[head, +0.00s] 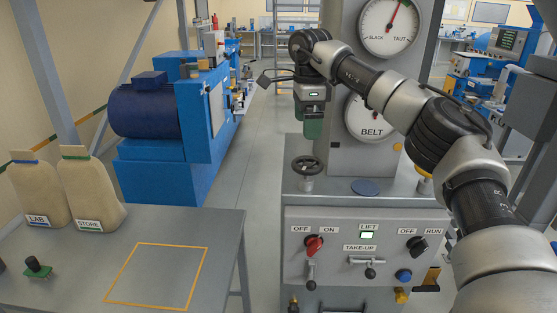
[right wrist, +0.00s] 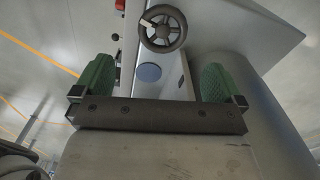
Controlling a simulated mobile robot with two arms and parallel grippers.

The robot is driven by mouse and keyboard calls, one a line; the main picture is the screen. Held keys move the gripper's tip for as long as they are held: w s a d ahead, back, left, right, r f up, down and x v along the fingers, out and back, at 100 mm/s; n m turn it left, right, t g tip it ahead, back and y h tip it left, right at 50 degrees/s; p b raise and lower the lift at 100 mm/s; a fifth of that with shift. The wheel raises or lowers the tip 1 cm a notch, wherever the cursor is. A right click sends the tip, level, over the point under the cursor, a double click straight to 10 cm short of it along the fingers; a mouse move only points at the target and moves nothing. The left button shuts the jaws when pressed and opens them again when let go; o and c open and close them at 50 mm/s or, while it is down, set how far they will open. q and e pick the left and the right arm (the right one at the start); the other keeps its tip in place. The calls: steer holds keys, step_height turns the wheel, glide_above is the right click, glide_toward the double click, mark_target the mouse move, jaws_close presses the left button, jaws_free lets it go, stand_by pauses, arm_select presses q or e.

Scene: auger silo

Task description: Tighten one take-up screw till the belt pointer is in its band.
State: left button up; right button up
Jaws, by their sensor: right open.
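The upper dial (head: 388,26), marked SLACK and TAUT, has a red needle near the top beside a green mark; I cannot tell whether it lies in the band. A lower dial (head: 357,112), labelled BELT, is partly hidden by my right arm. A dark handwheel (head: 307,165) stands on a post at the cabinet top's left; it also shows in the right wrist view (right wrist: 162,42). A T-shaped handle (head: 369,271) sits under the TAKE-UP label. My right gripper (head: 313,130) hangs above the handwheel, apart from it. Its green fingers are spread and empty in the right wrist view (right wrist: 156,82).
The cabinet front (head: 340,222) carries a red switch (head: 314,245), a black switch (head: 417,245) and a lit LIFT lamp (head: 367,235). A blue disc (head: 366,187) lies on its top. A grey table (head: 225,228) with two sacks stands left. A floor gap separates table and cabinet.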

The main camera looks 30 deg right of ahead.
glide_above(308, 162)
steer(key=f, duration=0.3)
steer(key=d+f, duration=0.1)
steer(key=f, duration=0.1)
steer(key=shift+p, duration=0.4)
steer(key=f, duration=0.2)
steer(key=a+f+p, duration=0.1)
steer(key=f, duration=0.1)
steer(key=shift+s+a+f, duration=0.1)
steer(key=shift+f, duration=0.8)
arm_select(q)
steer(key=d+r, duration=0.2)
steer(key=d, duration=0.1)
steer(key=shift+w+r, duration=0.2)
steer(key=shift+w, duration=0.1)
arm_select(e)
steer(key=c, duration=0.7)
